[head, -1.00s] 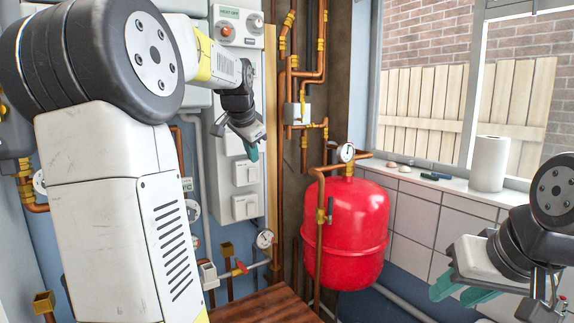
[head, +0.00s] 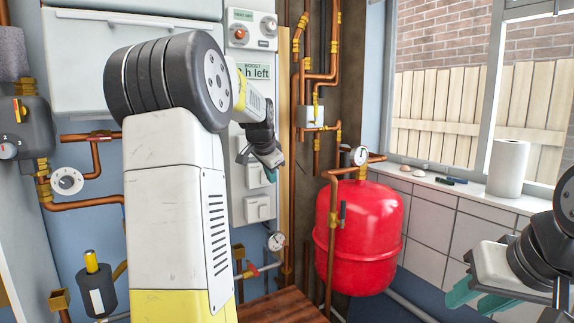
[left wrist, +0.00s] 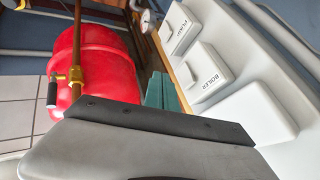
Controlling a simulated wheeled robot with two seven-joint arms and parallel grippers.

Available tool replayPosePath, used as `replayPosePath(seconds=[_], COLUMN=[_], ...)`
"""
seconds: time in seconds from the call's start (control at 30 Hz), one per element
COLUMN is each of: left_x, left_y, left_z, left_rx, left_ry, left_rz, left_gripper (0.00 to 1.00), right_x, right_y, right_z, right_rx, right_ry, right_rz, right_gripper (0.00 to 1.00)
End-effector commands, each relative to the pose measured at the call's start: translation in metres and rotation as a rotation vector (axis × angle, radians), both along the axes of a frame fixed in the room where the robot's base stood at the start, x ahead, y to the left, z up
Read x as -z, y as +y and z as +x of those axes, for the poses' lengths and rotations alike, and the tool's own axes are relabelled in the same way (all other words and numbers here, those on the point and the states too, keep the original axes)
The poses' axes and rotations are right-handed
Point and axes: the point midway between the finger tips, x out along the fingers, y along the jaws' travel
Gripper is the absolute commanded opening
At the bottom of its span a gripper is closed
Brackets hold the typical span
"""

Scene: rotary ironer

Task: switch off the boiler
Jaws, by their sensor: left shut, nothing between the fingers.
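The boiler switch (left wrist: 208,76) is a white rocker plate labelled BOILER on the white panel. In the left wrist view it lies between the PUMP switch (left wrist: 180,30) and a third white switch (left wrist: 251,115) whose label I cannot see. In the head view, two switch plates show, an upper one (head: 257,175) and a lower one (head: 257,208). My left gripper (head: 277,166) is shut and empty, just right of the upper plate. Its teal fingers (left wrist: 162,92) appear apart from the switches. My right gripper (head: 474,297) is open and empty at lower right.
A red tank (head: 360,235) with copper pipes stands right of the panel. A control box (head: 252,28) with a red light and a BOOST display sit above the switches. A white cabinet (head: 80,65) hangs at upper left. A windowsill (head: 450,187) holds a paper roll (head: 507,168).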

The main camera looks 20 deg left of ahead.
Motion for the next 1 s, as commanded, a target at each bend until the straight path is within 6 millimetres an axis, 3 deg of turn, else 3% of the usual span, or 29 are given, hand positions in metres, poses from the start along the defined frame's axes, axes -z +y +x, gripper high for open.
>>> replayPosePath(seconds=[0.03,0.3,1.0], left_x=[0.007,-0.001,-0.004], left_y=[0.003,0.028,0.034], left_z=[0.007,0.027,0.032], left_rx=[-0.002,-0.001,0.0], left_ry=[0.001,-0.001,-0.002], left_rz=[0.001,0.001,0.002], left_gripper=[0.0,0.0,0.0], right_x=[0.0,0.0,0.0], right_y=[0.0,0.0,0.0], right_z=[0.0,0.0,0.0], right_rx=[0.0,0.0,0.0], right_ry=[0.0,0.0,0.0], right_rz=[0.0,0.0,0.0], right_gripper=[0.36,0.36,0.36])
